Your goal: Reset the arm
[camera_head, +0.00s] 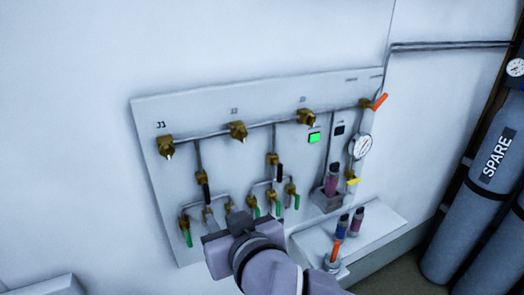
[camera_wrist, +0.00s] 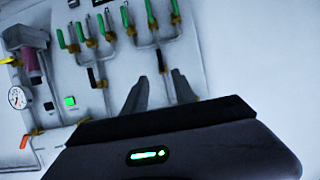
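My gripper shows at the bottom of the wrist view with two dark fingers (camera_wrist: 159,80) spread apart. Nothing is visible between them. In the head view my arm comes up from the bottom, and the gripper body (camera_head: 228,248) is in front of the lower part of a pale valve panel (camera_head: 220,165). The fingers cannot be made out there. The wrist view shows the panel upside down, with green-handled valves (camera_wrist: 105,25) beyond the fingers. I cannot tell whether the gripper touches the panel.
A gauge (camera_head: 360,146), an orange-handled valve (camera_head: 379,102) and a holder with a pinkish cartridge (camera_head: 331,182) are on the panel's right. The left wall is clear.

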